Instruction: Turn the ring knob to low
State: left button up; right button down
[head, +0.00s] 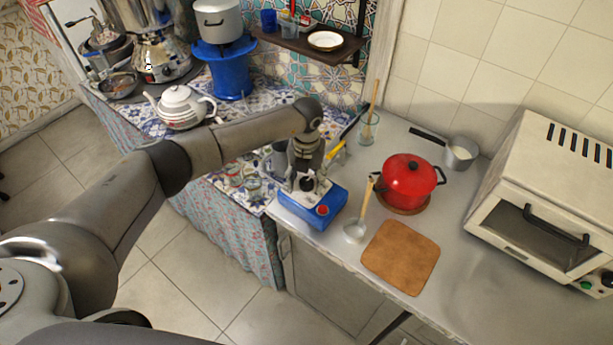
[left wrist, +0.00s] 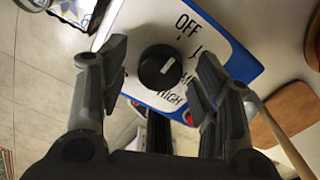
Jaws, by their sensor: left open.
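A blue-sided unit with a white top panel (head: 335,205) stands at the counter's left end. In the left wrist view, its panel (left wrist: 200,35) reads OFF, then partly covered words starting with L and ME, then HIGH. A round black knob (left wrist: 160,68) with a short white mark sits on the panel. The mark slants slightly off the picture's vertical; its exact setting is hard to tell. My left gripper (head: 306,180) is over the panel. In the wrist view its open fingers (left wrist: 160,75) are on either side of the knob, with gaps visible. My right gripper is not in view.
A red pot (head: 408,182), a ladle (head: 358,228) and a brown board (head: 401,257) are right of the unit. A glass (head: 369,128) stands behind. A white teapot (head: 180,106) is left, beyond my arm. Bare counter (head: 465,290) lies front right.

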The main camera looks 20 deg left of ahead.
pick_arm(q)
jog(key=c, duration=1.1)
jog(key=shift+o, duration=0.2)
jog(key=shift+w+f+m+b, duration=0.1)
jog(key=shift+f+m+b, duration=0.1)
jog(key=shift+m+b, duration=0.9)
jog(key=m+b, duration=0.3)
jog(key=b, duration=0.2)
jog(key=shift+m, duration=0.3)
jog(key=shift+r+m+b, duration=0.2)
jog(key=shift+m+b, duration=1.3)
jog(key=shift+m, duration=0.1)
jog(key=o, duration=1.1)
jog(key=shift+c, duration=0.2)
